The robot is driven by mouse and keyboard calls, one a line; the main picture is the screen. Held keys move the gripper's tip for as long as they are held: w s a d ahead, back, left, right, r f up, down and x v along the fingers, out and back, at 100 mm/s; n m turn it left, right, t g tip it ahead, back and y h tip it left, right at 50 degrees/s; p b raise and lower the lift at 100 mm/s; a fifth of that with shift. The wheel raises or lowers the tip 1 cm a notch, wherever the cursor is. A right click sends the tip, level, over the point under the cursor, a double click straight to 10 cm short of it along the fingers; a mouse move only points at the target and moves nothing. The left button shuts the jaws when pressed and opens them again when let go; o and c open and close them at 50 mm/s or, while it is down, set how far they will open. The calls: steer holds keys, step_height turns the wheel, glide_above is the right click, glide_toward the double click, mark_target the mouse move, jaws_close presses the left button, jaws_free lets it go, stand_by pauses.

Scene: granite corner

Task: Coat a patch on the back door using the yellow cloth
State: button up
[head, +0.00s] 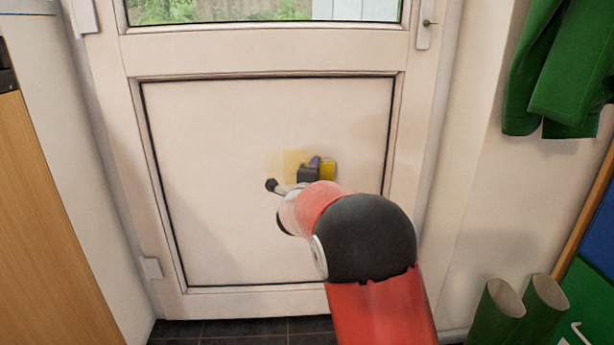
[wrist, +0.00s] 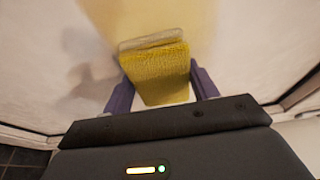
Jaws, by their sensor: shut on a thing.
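The back door (head: 220,220) is white, with a dark-edged lower panel and a window above. A pale yellow patch (head: 283,160) marks the lower panel, right of its middle; it also shows in the wrist view (wrist: 190,22). The yellow cloth (head: 328,169) is at the patch's right side, close against the panel. In the wrist view the cloth (wrist: 160,72) is a thick folded pad between two purple fingers. My gripper (wrist: 162,92) is shut on it. Whether the cloth's far edge touches the door is hard to tell. My arm hides part of the panel's lower right.
A door handle (head: 427,24) is at the upper right. A green garment (head: 560,75) hangs on the right wall, with green boots (head: 520,310) below. A wooden cabinet (head: 40,220) stands at the left. The panel's left side is clear.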

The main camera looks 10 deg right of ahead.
mark_target(321, 164)
steer(key=shift+s+d, duration=0.1)
steer(key=shift+d, duration=0.85)
steer(key=shift+r+p, duration=0.65)
steer(key=shift+r, duration=0.9)
steer(key=shift+w+a+p, duration=0.15)
steer(key=shift+a+p, duration=0.5)
steer(key=shift+a, duration=2.55)
steer(key=shift+w+a+p, duration=0.15)
steer(key=shift+a+p, duration=0.55)
steer(key=shift+a, duration=2.45)
steer(key=shift+w+a+p, duration=0.15)
steer(key=shift+a+p, duration=0.5)
steer(key=shift+a, duration=2.55)
steer(key=shift+r+p, duration=0.75)
steer(key=shift+r, duration=0.8)
steer(key=shift+d+f+b, duration=0.2)
steer(key=shift+d+b, duration=0.6)
steer(key=shift+d, duration=0.2)
steer(key=shift+d+r+b, duration=0.15)
steer(key=shift+d+b, duration=0.3)
steer(key=shift+d, duration=0.55)
steer(key=shift+s+d+b, duration=0.1)
steer(key=shift+d+b, duration=0.5)
steer(key=shift+d, duration=0.25)
steer(key=shift+s+d+b, duration=0.1)
steer(key=shift+d+b, duration=1.35)
steer(key=shift+d, duration=1.3)
steer(key=shift+s+d, duration=0.1)
steer(key=shift+d, duration=3.85)
